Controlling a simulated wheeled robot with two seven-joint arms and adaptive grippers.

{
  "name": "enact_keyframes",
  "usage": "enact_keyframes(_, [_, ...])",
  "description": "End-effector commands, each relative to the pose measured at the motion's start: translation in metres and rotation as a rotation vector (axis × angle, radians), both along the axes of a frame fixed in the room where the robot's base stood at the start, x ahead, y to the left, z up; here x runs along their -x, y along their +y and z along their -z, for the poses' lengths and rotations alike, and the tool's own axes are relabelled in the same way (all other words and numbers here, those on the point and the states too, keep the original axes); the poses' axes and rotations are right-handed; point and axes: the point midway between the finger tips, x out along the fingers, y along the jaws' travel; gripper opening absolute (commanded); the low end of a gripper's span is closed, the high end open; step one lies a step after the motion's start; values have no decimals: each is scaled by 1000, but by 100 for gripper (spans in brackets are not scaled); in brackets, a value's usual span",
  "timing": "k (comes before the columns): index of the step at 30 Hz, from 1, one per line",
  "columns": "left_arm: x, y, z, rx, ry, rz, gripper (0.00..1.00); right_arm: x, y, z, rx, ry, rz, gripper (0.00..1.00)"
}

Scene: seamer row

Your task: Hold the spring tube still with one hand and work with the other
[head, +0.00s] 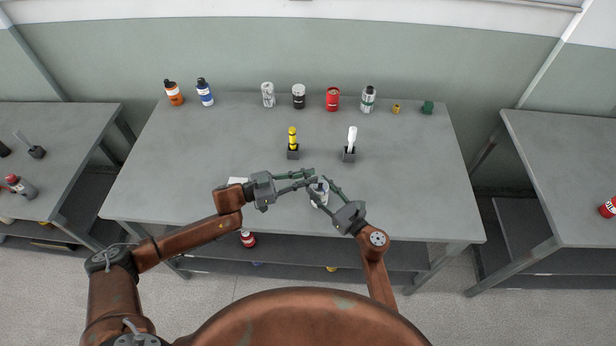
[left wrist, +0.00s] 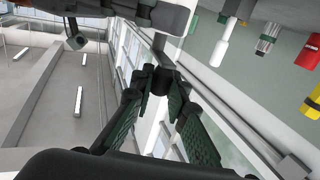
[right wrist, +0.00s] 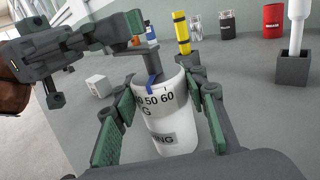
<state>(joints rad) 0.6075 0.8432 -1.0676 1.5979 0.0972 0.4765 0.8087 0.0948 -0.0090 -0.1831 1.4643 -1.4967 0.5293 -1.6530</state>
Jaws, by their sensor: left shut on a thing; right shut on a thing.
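The spring tube (right wrist: 168,120) is a white cylinder with black print and a blue mark near its rim, upright in the right wrist view. It also shows near the table's front in the head view (head: 319,194). A grey T-shaped handle (right wrist: 150,62) rises from its top. My right gripper (head: 326,188) is shut around the tube, one finger on each side. My left gripper (head: 311,178) comes in above the tube, its fingertips shut on the grey handle. In the left wrist view its fingertips close on a dark grey piece (left wrist: 163,78); the tube is hidden there.
A white box (right wrist: 97,86) lies left of the tube. Behind stand a yellow cylinder (head: 292,137) and a white one (head: 351,138) in dark holders. Bottles and cans, including a red can (head: 332,99), line the back edge. The table (head: 210,140) is clear between; side tables flank it.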

Motion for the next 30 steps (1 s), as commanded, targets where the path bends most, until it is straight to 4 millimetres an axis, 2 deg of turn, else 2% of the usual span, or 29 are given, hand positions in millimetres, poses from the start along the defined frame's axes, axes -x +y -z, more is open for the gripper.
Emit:
enact_keyframes(14, [6,-4,1,8,3,-76,0,0,0,0,-1,1,0,11])
enact_keyframes(30, [22,-12,0,12,5,-464,0,1,2,0,1,-1,-4,11])
